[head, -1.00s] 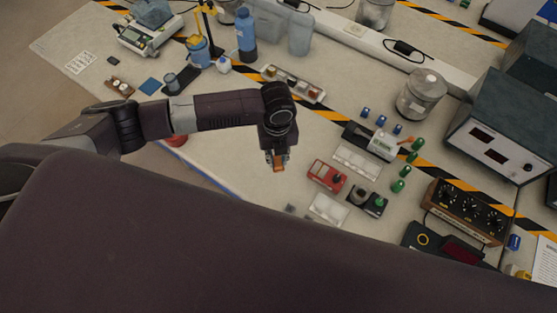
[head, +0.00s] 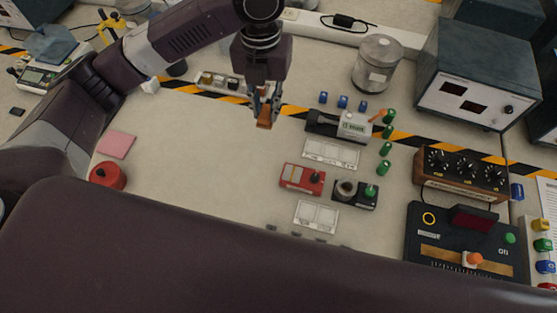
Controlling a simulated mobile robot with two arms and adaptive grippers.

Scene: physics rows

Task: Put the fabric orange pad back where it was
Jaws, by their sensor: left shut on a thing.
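My left gripper (head: 263,98) points down above the bench, right of the picture's left half. It is shut on a small orange piece, the orange pad (head: 264,121), which hangs below the fingertips. The fingers cover its upper part, and its fabric texture is too small to make out. The pad appears over bare bench in front of the black-yellow striped tape; its height above the bench is hard to tell. My right gripper is not in view.
A red and black module (head: 302,178), a white framed plate (head: 331,153) and a black device (head: 340,125) stand right of the gripper. A pink square (head: 116,146) and a red round object (head: 108,175) lie left. The bench between is clear.

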